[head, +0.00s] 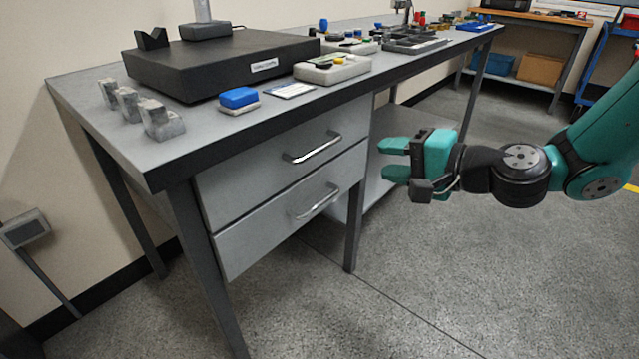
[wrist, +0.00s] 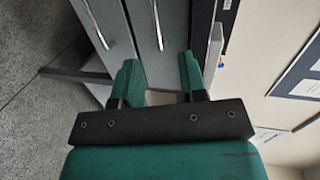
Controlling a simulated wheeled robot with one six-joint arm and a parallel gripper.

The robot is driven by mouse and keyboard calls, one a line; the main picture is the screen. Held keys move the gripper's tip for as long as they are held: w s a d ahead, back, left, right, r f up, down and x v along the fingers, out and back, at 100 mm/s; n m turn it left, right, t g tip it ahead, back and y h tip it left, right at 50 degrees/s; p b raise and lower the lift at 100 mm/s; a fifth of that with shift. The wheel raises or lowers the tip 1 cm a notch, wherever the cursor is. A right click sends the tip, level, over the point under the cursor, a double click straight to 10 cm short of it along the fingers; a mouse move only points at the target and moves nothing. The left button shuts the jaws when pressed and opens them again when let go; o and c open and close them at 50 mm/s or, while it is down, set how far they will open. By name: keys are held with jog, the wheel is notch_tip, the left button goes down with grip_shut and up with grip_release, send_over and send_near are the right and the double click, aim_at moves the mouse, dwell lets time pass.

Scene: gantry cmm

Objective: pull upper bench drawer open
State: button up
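The grey upper drawer (head: 265,160) sits under the bench top and looks shut. Its silver bar handle (head: 312,148) runs across the front; in the wrist view the upper handle (wrist: 157,25) lies ahead, roughly between the fingertips in the picture. The lower drawer (head: 270,232) is below and also looks shut, with its own handle (head: 317,202). My gripper (head: 386,159) is open and empty, right of the upper handle and apart from it, its green fingers pointing toward the bench. The wrist view shows a clear gap between the fingers (wrist: 159,68).
The bench top (head: 180,160) carries a black surface plate (head: 200,75), metal blocks (head: 160,120), a blue box (head: 238,97) and several trays. A bench leg (head: 354,228) and lower shelf (head: 385,180) stand near my gripper. The floor (head: 450,270) in front is clear.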

aim_at(322, 150)
jog(key=shift+m+t, duration=0.4)
jog(key=shift+m, duration=0.2)
jog(key=x, duration=0.6)
jog(key=f+x, duration=0.1)
jog(key=x, duration=0.5)
jog(key=w+d+x, duration=0.1)
jog(key=x, duration=0.5)
jog(key=shift+d+f+b, duration=0.1)
jog(key=shift+f+b, duration=0.2)
grip_shut()
